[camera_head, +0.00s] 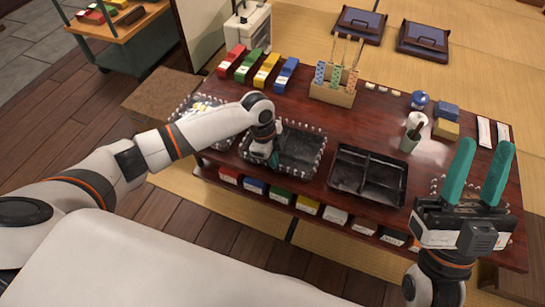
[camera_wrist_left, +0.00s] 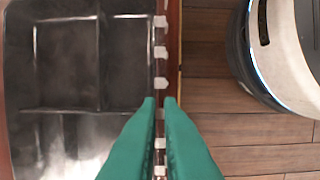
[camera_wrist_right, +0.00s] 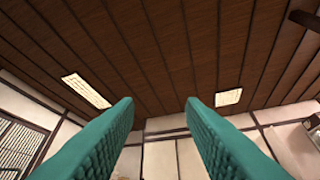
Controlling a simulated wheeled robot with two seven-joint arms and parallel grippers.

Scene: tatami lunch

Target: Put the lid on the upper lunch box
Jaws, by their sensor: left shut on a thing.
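A black compartmented lunch box (camera_head: 290,158) stands at the table's front, left of centre. A clear lid (camera_head: 322,152) with white tabs along its rim appears to lie over it; whether it is fully seated I cannot tell. My left gripper (camera_head: 273,160) points down at the box's left part. In the left wrist view its fingers are closed on the tabbed rim of the lid (camera_wrist_left: 160,52), with the box (camera_wrist_left: 68,62) beside them. A second black divided box (camera_head: 368,176) stands open and empty to the right. My right gripper (camera_head: 487,147) is open, empty and raised at the right.
Another box with a white-dotted rim (camera_head: 198,108) stands at the left, partly behind my left arm. Coloured packs (camera_head: 255,68), a wooden holder (camera_head: 333,92), a white bottle (camera_head: 416,122) and small boxes line the far side. A dotted outline shows behind my right gripper.

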